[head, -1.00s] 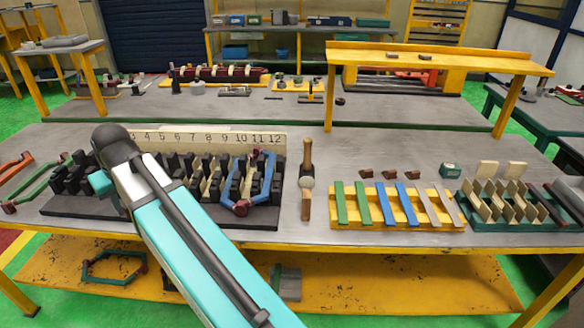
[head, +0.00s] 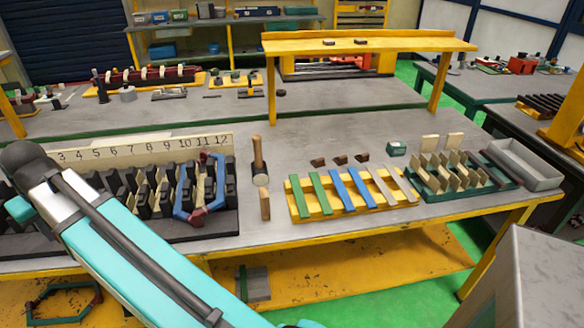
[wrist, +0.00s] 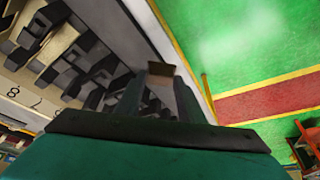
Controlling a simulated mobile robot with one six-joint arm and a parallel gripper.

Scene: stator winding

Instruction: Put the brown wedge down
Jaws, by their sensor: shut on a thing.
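My gripper (wrist: 160,88) shows in the wrist view, shut on a small brown wedge (wrist: 161,70) at its fingertips. Beneath the fingers is the dark slotted stator block; I cannot tell whether the wedge touches it. In the head view my arm covers the gripper and the held wedge. The stator block (head: 110,195) stands on the bench with a numbered board behind it. A blue coil (head: 185,190) with dark red ends sits at its right end.
Three similar brown wedges (head: 340,159) lie behind a yellow rack (head: 298,203) of coloured strips. A mallet (head: 258,160) lies between stator and rack. A green holder (head: 450,190) of pale plates and a grey tray (head: 525,163) stand to the right. Bare bench shows behind the wedges.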

